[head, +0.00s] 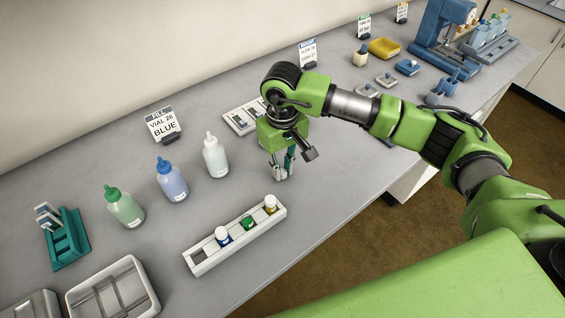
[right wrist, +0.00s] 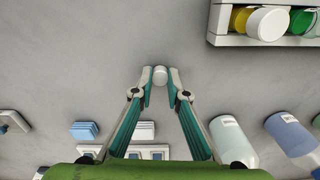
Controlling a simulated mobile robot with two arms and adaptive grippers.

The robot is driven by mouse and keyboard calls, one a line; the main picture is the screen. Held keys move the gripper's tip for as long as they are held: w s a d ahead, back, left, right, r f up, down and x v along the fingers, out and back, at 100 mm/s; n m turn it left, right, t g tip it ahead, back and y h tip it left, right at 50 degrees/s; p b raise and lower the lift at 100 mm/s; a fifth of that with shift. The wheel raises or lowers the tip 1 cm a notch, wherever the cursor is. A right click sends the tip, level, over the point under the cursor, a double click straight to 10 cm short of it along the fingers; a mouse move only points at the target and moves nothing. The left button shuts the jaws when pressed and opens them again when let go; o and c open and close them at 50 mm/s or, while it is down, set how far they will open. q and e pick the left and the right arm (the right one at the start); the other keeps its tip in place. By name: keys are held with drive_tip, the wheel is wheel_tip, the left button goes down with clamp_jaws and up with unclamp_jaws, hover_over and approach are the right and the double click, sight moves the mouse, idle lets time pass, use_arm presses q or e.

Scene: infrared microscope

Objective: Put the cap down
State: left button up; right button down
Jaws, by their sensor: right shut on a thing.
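My right gripper (head: 281,172) points down over the bench, beyond the far right end of the vial rack. In the right wrist view its fingertips (right wrist: 160,78) are closed on a small white cap (right wrist: 160,74). The cap looks close to the grey bench top, but I cannot tell whether it touches. The white vial rack (head: 205,262) holds a blue vial (head: 222,236), a green vial (head: 248,223) and a yellow vial (head: 270,205). The rack also shows at the top right of the right wrist view (right wrist: 262,42). My left gripper is not in view.
Green (head: 124,208), blue (head: 172,182) and white (head: 215,158) bottles stand left of the gripper. A sign reading "VIAL 26 BLUE" (head: 162,124) stands behind them. A teal rack (head: 68,242) and metal tray (head: 112,290) are at left. Bench between rack and bottles is clear.

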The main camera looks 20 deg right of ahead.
drive_tip(key=shift+f+b, duration=0.35)
drive_tip(key=shift+b, duration=0.05)
drive_tip(key=c, duration=2)
unclamp_jaws()
drive_tip(key=shift+r, duration=0.1)
drive_tip(key=shift+r+p, duration=0.15)
drive_tip(key=shift+p, duration=0.15)
drive_tip(key=shift+r, duration=0.25)
wheel_tip(320, 180, up, 12)
drive_tip(key=b, duration=0.4)
drive_tip(key=shift+f, duration=0.2)
